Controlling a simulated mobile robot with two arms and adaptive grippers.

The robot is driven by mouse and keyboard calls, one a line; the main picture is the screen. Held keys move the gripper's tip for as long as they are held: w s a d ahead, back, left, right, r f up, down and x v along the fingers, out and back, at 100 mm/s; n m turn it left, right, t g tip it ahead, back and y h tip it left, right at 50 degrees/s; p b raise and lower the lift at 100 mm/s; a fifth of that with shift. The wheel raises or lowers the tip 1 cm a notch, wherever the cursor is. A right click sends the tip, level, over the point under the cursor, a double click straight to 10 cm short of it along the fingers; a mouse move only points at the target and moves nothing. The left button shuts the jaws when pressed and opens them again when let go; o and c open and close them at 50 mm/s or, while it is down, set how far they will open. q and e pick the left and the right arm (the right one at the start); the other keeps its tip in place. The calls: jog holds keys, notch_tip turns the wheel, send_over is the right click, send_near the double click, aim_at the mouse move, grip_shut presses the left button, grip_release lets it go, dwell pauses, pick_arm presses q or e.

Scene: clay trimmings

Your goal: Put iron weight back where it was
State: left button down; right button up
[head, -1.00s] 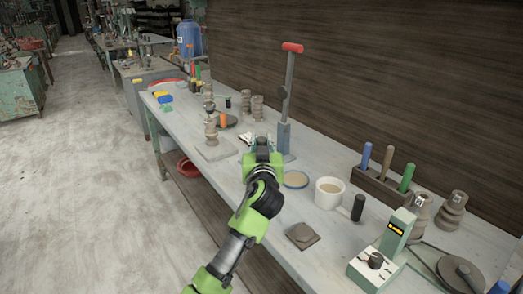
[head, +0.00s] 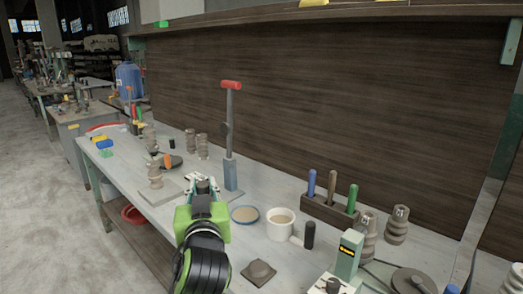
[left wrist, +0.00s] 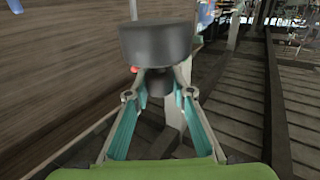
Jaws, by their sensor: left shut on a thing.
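The iron weight (left wrist: 157,42) is a dark grey cylinder with a narrower neck, seen large in the left wrist view. My left gripper (left wrist: 157,84) is shut on its neck, and the wide part stands out beyond the fingertips. In the head view my left gripper (head: 203,187) is above the front part of the workbench (head: 160,215), left of the upright lever tool with a red handle (head: 230,140). There the weight is mostly hidden by the gripper. My right gripper is not in view.
A white mug (head: 281,226), a shallow round dish (head: 245,214) and a small brown block (head: 258,272) lie right of the gripper. A tool rack (head: 328,214), clay pots (head: 396,225) and a green device (head: 347,258) stand further right. A shelf (head: 330,14) runs above.

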pick_arm(q)
jog(key=s+f+m+h, duration=0.2)
jog(key=s+f, duration=0.5)
jog(key=f, duration=0.3)
jog(key=s+f+h, duration=0.1)
jog(key=s+f, duration=0.1)
jog(key=s, duration=0.4)
jog(key=s+f+h, duration=0.1)
jog(key=s+f, duration=0.2)
jog(key=s, duration=0.4)
jog(key=s+f+m+t+h, duration=0.1)
jog(key=s+f, duration=0.2)
jog(key=s, duration=0.3)
jog(key=shift+s+f, duration=0.2)
jog(key=shift+s, duration=0.15)
jog(key=shift+a, duration=0.1)
